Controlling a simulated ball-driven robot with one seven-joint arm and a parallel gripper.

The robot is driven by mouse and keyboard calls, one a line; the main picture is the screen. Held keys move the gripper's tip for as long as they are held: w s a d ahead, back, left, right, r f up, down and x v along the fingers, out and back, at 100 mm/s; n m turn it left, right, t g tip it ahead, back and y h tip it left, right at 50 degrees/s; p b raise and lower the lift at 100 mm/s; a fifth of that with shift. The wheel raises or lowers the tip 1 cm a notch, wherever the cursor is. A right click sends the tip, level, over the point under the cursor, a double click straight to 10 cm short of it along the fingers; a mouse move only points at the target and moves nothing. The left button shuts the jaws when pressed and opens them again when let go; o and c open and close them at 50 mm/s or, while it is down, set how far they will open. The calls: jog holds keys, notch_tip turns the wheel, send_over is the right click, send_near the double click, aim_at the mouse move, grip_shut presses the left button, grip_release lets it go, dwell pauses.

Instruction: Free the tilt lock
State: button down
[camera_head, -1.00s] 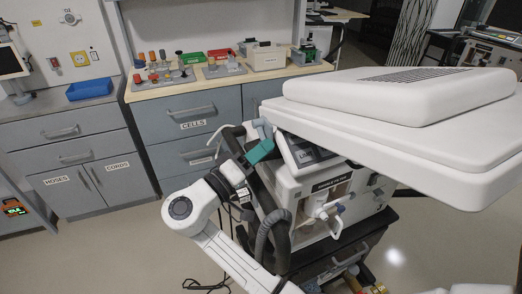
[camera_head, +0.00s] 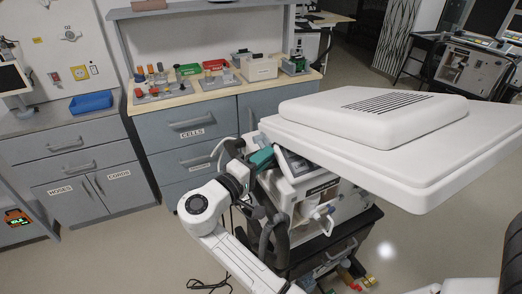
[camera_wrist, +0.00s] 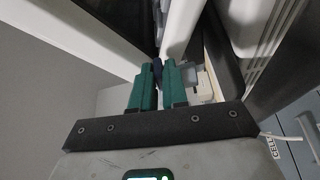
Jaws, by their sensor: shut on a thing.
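The ventilator (camera_head: 318,190) stands on a dark cart in the middle of the head view, with a tilted screen unit (camera_head: 294,163) at its top. My gripper (camera_head: 262,157) has teal fingers and is at the left side of this screen unit. In the wrist view, my gripper (camera_wrist: 158,72) is shut on a small dark blue part (camera_wrist: 157,66), of which only a bit shows between the fingertips. I cannot tell for sure that this part is the tilt lock. A grey-blue piece (camera_wrist: 191,68) sits just right of the fingers.
A grey cabinet (camera_head: 187,155) labelled CELLS stands behind, with red and green trays on its worktop. A blue bin (camera_head: 91,102) is on the left counter. Hoses hang at the ventilator's left. Another ventilator (camera_head: 470,72) stands at the far right. The floor at front left has a cable.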

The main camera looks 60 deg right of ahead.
jog(key=r+n+y+p, duration=0.1)
jog(key=n+p, duration=0.1)
jog(key=p, duration=0.1)
jog(key=shift+r+t, duration=0.3)
jog(key=shift+r, duration=0.05)
jog(key=shift+n+p, duration=0.3)
jog(key=shift+p, duration=0.05)
jog(key=shift+f, duration=0.1)
jog(key=c, duration=1.2)
grip_release()
jog(key=a+b, duration=0.1)
jog(key=a, duration=0.2)
jog(key=w+a, duration=0.1)
jog(key=a, duration=0.3)
jog(key=a+b, duration=0.1)
jog(key=a, duration=0.2)
jog(key=shift+w+a+b, duration=0.3)
jog(key=shift+a+b, duration=0.05)
jog(key=shift+a, duration=0.05)
